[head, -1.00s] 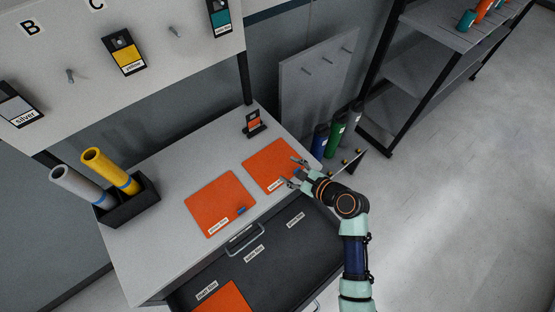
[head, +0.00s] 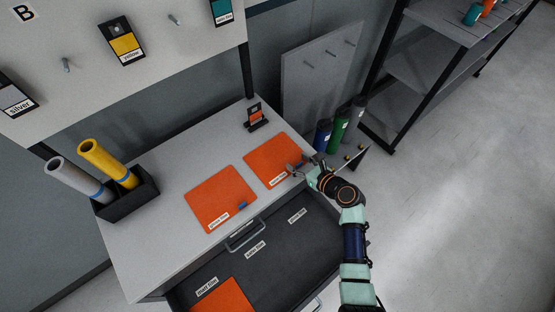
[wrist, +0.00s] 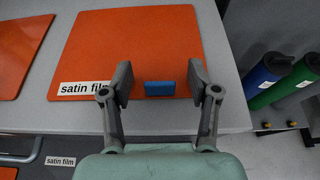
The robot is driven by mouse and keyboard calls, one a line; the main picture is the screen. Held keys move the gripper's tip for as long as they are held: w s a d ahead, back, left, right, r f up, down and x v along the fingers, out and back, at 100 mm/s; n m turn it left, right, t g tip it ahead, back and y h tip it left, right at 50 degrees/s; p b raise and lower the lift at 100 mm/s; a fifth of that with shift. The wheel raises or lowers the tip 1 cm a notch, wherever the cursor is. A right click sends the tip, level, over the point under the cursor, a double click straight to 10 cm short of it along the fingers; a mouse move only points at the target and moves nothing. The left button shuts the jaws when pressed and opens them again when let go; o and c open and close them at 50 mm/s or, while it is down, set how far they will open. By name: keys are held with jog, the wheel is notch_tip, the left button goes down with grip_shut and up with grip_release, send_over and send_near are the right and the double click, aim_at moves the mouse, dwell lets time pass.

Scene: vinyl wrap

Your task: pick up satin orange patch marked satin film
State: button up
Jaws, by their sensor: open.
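The satin orange patch (head: 270,158) is a flat square sheet on the right of the worktop. In the wrist view the patch (wrist: 135,42) carries a white "satin film" label (wrist: 85,88) at its near left corner and a blue tab (wrist: 160,88) at its near edge. My gripper (head: 302,166) is over the patch's right near corner. In the wrist view my gripper (wrist: 160,80) is open, with one finger on each side of the blue tab and clear space between tab and fingers. Whether the fingertips touch the sheet cannot be told.
A second orange patch (head: 222,195) lies to the left on the worktop (head: 165,230). Below is an open, labelled dark drawer (head: 262,270) holding another orange sheet (head: 222,298). A small swatch stand (head: 256,118) is behind; green and blue rolls (head: 338,130) stand beyond the right edge.

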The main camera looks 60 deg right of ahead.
jog(key=c, duration=0.9)
notch_tip(320, 180, up, 20)
jog(key=p, duration=0.6)
